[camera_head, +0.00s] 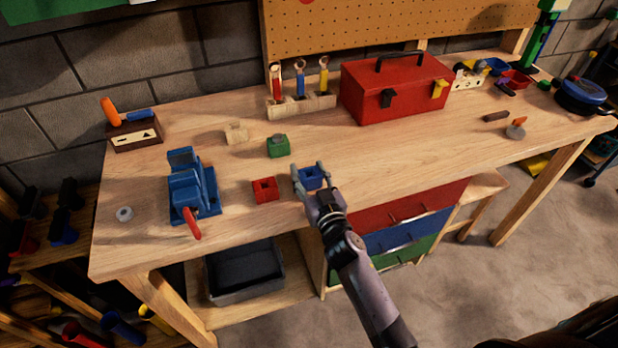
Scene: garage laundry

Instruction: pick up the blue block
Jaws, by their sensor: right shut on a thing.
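The blue block (312,178) is at the front part of the wooden workbench, between the fingers of my right gripper (311,180). My right gripper is shut on it, its arm reaching in from the lower right. The block is at or just above the bench top; I cannot tell which. A red block (265,189) sits to its left, and a green block (278,146) sits behind and to the left. My left gripper is not in view.
A blue vise (192,190) stands at the bench's left. A red toolbox (395,88) and a wooden tool holder (301,104) stand behind. A tan block (236,133) lies farther left.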

